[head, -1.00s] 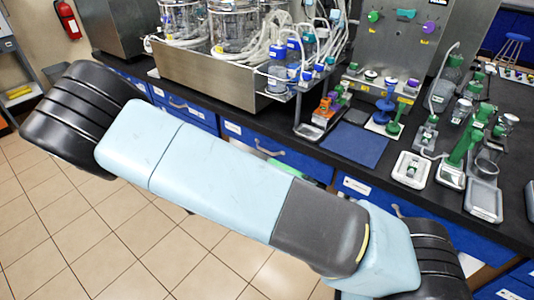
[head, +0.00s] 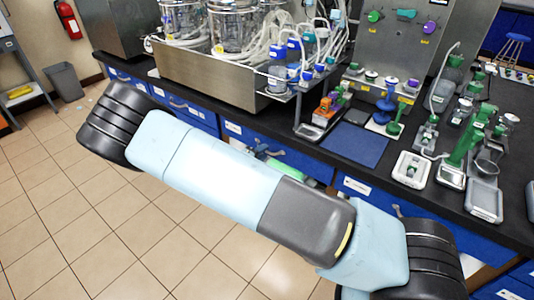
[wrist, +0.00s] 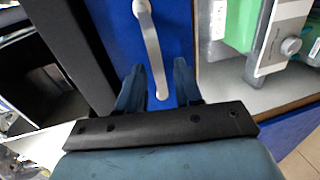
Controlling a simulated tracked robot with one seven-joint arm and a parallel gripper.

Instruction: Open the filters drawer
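In the wrist view a blue drawer front (wrist: 172,20) with a silver bar handle (wrist: 152,45) lies straight ahead of my gripper (wrist: 159,75). My gripper is open; the lower end of the handle shows between its two fingers, and I cannot tell whether they touch it. In the head view a shut blue drawer (head: 300,160) with a handle (head: 270,150) sits under the bench top, behind my arm. Its label is too small to read, so I cannot confirm which drawer holds filters. My gripper is hidden in the head view.
The black bench top (head: 450,205) carries bioreactor vessels, bottles and trays above the drawers. An open grey shelf space with a green object (wrist: 238,25) lies beside the drawer front in the wrist view. The tiled floor (head: 60,220) is clear at left.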

